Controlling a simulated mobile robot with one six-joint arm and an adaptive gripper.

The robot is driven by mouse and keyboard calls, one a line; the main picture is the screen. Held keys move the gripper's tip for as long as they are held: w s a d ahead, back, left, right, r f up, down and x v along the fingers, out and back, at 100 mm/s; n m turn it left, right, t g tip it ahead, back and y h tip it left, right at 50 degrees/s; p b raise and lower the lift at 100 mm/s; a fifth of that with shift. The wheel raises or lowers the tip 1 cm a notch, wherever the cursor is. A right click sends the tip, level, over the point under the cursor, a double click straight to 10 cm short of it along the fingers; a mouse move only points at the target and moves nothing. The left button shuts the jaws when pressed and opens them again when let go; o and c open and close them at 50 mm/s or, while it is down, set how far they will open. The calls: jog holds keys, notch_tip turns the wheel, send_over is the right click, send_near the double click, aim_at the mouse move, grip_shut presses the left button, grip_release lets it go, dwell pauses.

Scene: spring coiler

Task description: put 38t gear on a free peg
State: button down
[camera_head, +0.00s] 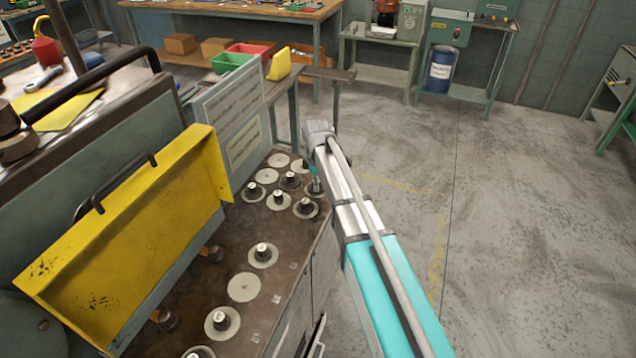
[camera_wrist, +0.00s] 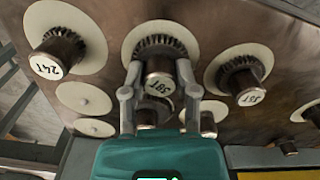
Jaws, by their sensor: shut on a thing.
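My gripper (camera_wrist: 158,72) has its two fingers on either side of a dark gear with a metal hub (camera_wrist: 158,86) and is shut on it. The hub's upside-down label seems to read 38T. Its teeth lie close to a pale disc (camera_wrist: 160,28); whether it is seated or slightly lifted I cannot tell. In the head view my gripper (camera_head: 315,182) is at the far right end of the brown panel, mostly hidden by my arm. Bare pale discs with small pegs (camera_wrist: 84,98) (camera_wrist: 95,127) show in the wrist view, left of the gripper.
A gear marked 24T (camera_wrist: 48,65) stands to the left and another gear (camera_wrist: 248,82) close on the right. Several more gears (camera_head: 263,252) stand along the brown panel (camera_head: 205,283). A raised yellow cover (camera_head: 130,235) and a grey board (camera_head: 228,115) border it. Open floor lies right.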

jog(key=shift+c, duration=1.5)
grip_release()
jog(key=shift+r+p, duration=3)
notch_tip(320, 180, up, 7)
jog(key=p, duration=0.7)
